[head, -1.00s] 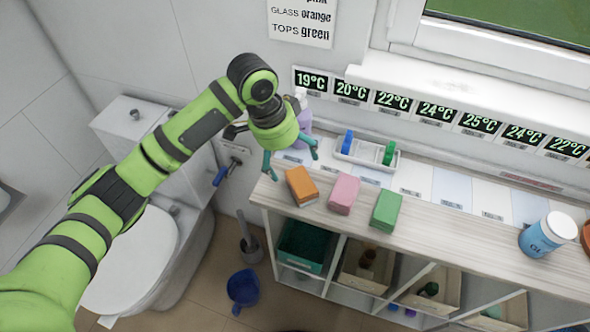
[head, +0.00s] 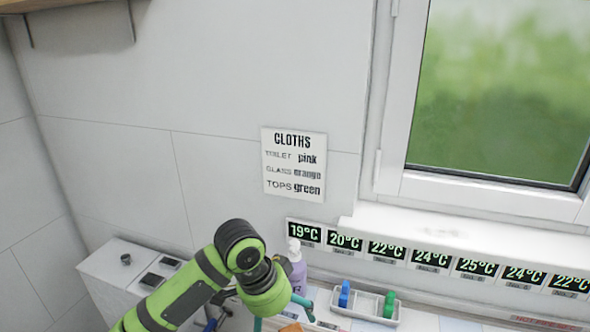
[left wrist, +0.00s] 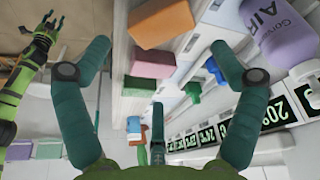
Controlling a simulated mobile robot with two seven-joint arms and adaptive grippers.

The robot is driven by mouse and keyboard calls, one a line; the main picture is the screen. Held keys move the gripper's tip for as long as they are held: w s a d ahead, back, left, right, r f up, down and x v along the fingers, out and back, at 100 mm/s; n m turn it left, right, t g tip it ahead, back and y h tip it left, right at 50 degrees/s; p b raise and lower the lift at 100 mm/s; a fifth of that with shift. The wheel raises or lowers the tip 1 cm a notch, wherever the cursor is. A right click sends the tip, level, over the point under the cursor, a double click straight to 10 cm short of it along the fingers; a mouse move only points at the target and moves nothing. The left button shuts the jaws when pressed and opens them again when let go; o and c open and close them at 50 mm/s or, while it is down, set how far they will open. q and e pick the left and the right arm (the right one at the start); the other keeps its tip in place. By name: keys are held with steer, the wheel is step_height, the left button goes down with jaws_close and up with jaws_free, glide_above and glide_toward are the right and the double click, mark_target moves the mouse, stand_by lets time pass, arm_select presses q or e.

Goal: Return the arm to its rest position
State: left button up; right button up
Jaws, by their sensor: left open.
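My left arm comes in from the bottom of the head view. Its gripper (head: 284,316) is low in the picture near the purple bottle (head: 298,274), partly cut off by the bottom edge. In the left wrist view my left gripper (left wrist: 160,48) has its teal fingers spread wide with nothing held between them. Beyond them the orange cloth (left wrist: 160,22), pink cloth (left wrist: 153,63) and green cloth (left wrist: 139,86) lie on the shelf top. My right gripper (left wrist: 48,22) shows small at the left of the wrist view; whether it is open is unclear.
A white tray (head: 352,308) with a blue and a green item stands by the wall. Temperature displays (head: 387,249) line the wall under the window sill. A cloths sign (head: 294,164) hangs above. The wall area above the arm is clear.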

arm_select(q)
steer(key=s+f+n+h, duration=0.1)
steer(key=s+f+n, duration=0.1)
steer(key=s+f, duration=0.45)
steer(key=s+a+f+n+t+y, duration=0.1)
steer(key=s+a+f+n+y, duration=0.1)
steer(key=s+a+f+n, duration=0.45)
steer(key=s+a+f+n+t+y, duration=0.1)
steer(key=s+a+f+n+y, duration=0.15)
steer(key=s+a, duration=0.8)
step_height(320, 180, down, 24)
steer(key=s+g, duration=0.1)
steer(key=s, duration=0.1)
steer(key=s+a+f+g, duration=0.1)
steer(key=s+a+f, duration=0.1)
steer(key=s+f, duration=1.1)
steer(key=s, duration=0.2)
steer(key=shift+s+a+f+m, duration=0.15)
steer(key=shift+s+a+m, duration=0.1)
steer(key=shift+s+m, duration=0.05)
